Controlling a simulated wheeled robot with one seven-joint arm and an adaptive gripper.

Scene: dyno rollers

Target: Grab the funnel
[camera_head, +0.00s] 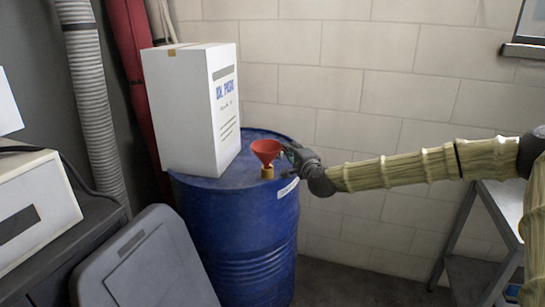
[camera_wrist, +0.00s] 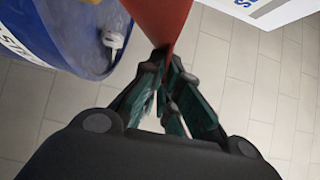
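The red funnel (camera_head: 265,150) is upright above the top of the blue barrel (camera_head: 228,180), with its wide mouth up. Its lower end is at a small yellow-brown piece (camera_head: 268,172) on the barrel lid. My gripper (camera_head: 284,153) reaches it from the right, at the rim side. In the wrist view the fingertips of my gripper (camera_wrist: 166,64) come close together on the funnel (camera_wrist: 160,18), with red plastic between them. The exact contact is partly hidden by the fingers.
A white box (camera_head: 190,110) stands on the barrel just left of the funnel. A grey bin lid (camera_head: 150,265) and a dark cabinet are at lower left. A metal table (camera_head: 490,225) stands at right. A small whitish fitting (camera_wrist: 113,38) shows on the barrel.

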